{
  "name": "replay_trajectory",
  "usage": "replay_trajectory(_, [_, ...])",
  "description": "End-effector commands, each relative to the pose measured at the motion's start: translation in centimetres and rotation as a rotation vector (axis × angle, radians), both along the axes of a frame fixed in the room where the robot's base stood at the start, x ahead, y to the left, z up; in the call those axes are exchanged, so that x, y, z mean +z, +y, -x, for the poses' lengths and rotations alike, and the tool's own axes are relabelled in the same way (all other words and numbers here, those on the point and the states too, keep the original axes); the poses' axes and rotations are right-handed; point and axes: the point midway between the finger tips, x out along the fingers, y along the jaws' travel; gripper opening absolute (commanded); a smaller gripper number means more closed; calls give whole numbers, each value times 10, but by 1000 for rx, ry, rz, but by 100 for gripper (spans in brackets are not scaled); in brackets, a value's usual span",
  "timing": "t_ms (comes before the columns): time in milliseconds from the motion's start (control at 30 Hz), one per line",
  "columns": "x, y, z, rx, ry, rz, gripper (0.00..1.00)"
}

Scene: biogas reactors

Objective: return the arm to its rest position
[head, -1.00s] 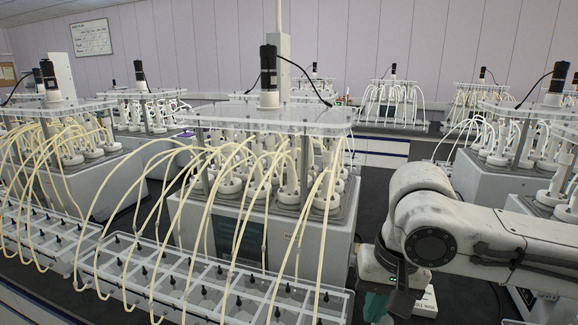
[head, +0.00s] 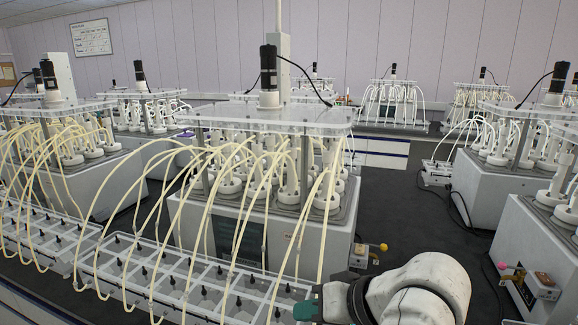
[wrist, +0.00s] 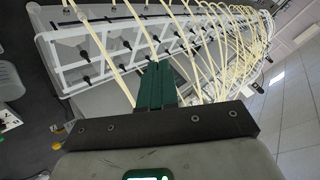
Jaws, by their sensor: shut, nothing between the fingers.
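My arm is at the lower right of the head view, with its white rounded wrist link close to the camera. My gripper (head: 306,311) shows there as a dark green tip, near the right end of the clear compartment tray. In the wrist view, my gripper (wrist: 157,84) has its green fingers together, with nothing between them. Beyond the fingers are cream tubes and the white tray (wrist: 125,35). I cannot tell from these views whether the fingertips touch a tube or stand apart from it.
The middle reactor (head: 265,235) stands just left of my arm, with cream tubes arching down to its tray (head: 190,285). A small device with a yellow knob (head: 383,247) sits beside it. Another reactor (head: 525,250) stands at the right.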

Motion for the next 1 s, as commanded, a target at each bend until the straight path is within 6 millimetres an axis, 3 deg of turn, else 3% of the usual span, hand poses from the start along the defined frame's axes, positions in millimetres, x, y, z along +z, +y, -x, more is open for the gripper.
replay_trajectory(267, [-106, -54, 49, -139, 77, 71, 0])
replay_trajectory(467, [-192, -110, 121, -214, 196, 230, 0])
replay_trajectory(600, [-241, -156, 190, -239, 302, 383, 0])
replay_trajectory(800, [-275, -213, 275, -234, 430, 578, 0])
replay_trajectory(900, [-281, -230, 299, -229, 466, 637, 0])
replay_trajectory(1000, [-283, -239, 311, -223, 483, 668, 0])
